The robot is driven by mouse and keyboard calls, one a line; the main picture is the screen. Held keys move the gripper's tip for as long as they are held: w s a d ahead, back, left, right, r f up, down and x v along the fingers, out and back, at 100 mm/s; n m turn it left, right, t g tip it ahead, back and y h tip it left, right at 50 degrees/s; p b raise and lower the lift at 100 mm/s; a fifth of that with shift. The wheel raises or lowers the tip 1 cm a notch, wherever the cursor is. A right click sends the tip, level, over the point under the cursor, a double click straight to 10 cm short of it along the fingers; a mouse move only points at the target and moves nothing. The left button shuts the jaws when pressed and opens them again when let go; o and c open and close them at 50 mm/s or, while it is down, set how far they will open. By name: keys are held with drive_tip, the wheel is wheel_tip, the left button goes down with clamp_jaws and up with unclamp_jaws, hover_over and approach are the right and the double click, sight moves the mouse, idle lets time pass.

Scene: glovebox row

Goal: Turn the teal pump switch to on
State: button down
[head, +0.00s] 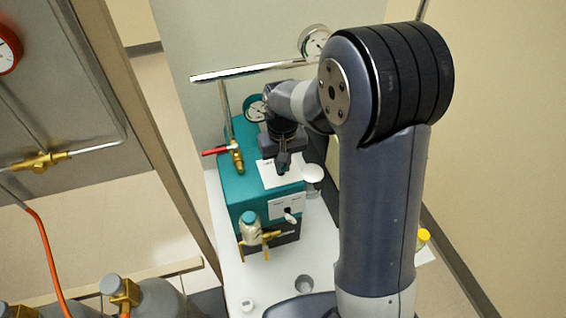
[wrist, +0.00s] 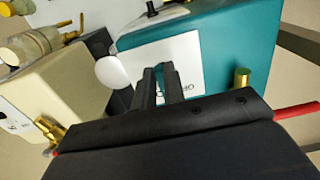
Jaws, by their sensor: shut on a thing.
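The teal pump (head: 231,186) stands on the white bench, and its teal casing also fills the upper right of the wrist view (wrist: 238,45). A white label plate (head: 270,174) lies on its top face. My gripper (head: 283,168) points down onto the plate from above. In the wrist view my gripper (wrist: 160,72) has its fingers close together over the plate, shut on the small switch there. The fingers hide the switch, so I cannot tell its angle.
A white round disc (head: 313,173) sits beside the pump's right edge, close to my fingers. A red-handled brass valve (head: 236,155) stands left of my gripper. A beige box (wrist: 60,88) shows in the wrist view.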

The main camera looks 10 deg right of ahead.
sight(283, 167)
idle(0.3)
drive_tip(key=c, duration=1.5)
unclamp_jaws()
wheel_tip(283, 167, up, 11)
drive_tip(key=shift+f+b, duration=0.1)
drive_tip(key=shift+b, duration=0.3)
wheel_tip(283, 167, down, 11)
drive_tip(key=shift+r+p, duration=0.1)
drive_tip(key=shift+p, duration=0.35)
drive_tip(key=shift+r, duration=0.1)
